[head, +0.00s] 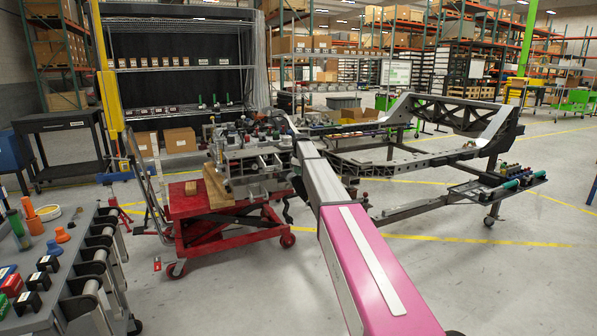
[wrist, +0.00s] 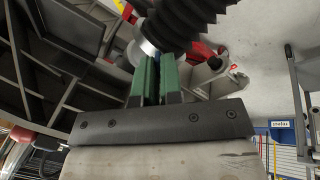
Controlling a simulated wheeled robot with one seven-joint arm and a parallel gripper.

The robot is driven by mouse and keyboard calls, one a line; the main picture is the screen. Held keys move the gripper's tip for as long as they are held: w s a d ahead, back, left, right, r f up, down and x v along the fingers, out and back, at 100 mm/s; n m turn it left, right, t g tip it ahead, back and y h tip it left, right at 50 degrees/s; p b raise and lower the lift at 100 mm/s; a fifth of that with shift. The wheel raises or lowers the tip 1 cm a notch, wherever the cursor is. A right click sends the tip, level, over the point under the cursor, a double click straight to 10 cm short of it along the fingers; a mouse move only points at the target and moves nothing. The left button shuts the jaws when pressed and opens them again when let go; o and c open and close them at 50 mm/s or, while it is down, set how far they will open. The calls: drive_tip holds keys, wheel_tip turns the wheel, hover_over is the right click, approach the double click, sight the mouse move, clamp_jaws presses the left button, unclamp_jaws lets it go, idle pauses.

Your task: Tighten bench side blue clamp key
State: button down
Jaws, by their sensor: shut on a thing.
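My gripper (wrist: 156,78) shows in the wrist view as two green fingers close together on a dark bar. A silver round part (wrist: 140,50) and a black ribbed bellows (wrist: 185,22) are right at the fingertips. In the head view my arm reaches to the grey clamp fixture (head: 245,165) on the red lift cart (head: 215,232). My gripper is hidden there behind the arm, and single keys cannot be told apart.
A large metal chassis frame (head: 420,158) stands right of the fixture. A grey bench (head: 85,255) with bottles and small coloured parts is at the near left. A black cart (head: 62,125) and shelving (head: 180,72) stand behind.

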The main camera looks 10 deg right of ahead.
drive_tip(key=m, duration=0.7)
drive_tip(key=shift+w+g+y, duration=0.1)
drive_tip(key=shift+g+y, duration=0.2)
drive_tip(key=shift+g, duration=0.1)
drive_tip(key=m, duration=0.6)
drive_tip(key=shift+d+y, duration=0.1)
drive_tip(key=shift+y, duration=0.3)
drive_tip(key=m, duration=0.6)
drive_tip(key=shift+d+m+y, duration=0.1)
drive_tip(key=shift+m+y, duration=0.2)
drive_tip(key=shift+y, duration=0.1)
drive_tip(key=m, duration=0.6)
drive_tip(key=shift+t+y, duration=0.3)
drive_tip(key=shift+t, duration=0.1)
drive_tip(key=c, duration=1.3)
unclamp_jaws()
drive_tip(key=shift+o, duration=0.2)
